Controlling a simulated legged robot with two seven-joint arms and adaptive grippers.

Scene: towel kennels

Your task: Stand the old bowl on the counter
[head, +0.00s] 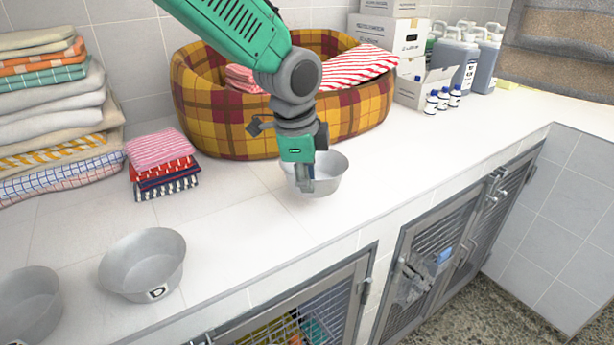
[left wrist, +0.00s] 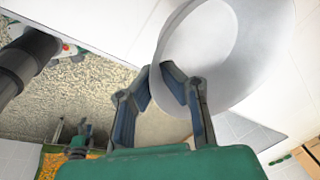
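A plain grey metal bowl (head: 330,172) is over the counter (head: 240,215), in front of the plaid bed, with its mouth up. My left gripper (head: 304,186) is at its near left side, fingers pointing down. In the left wrist view the bowl (left wrist: 235,50) fills the upper right, and its wall lies between the fingertips (left wrist: 188,92), which look closed on it. I cannot tell whether its base touches the counter. Another grey bowl marked "D" (head: 142,265) stands at the front left, with a further bowl (head: 28,305) beside it.
A plaid pet bed (head: 225,120) holds striped towels. Folded towels (head: 50,110) and a small red stack (head: 162,165) are on the left. Boxes, jugs (head: 455,62) and small bottles stand at the back right. Kennel doors (head: 430,250) are below the counter's front edge.

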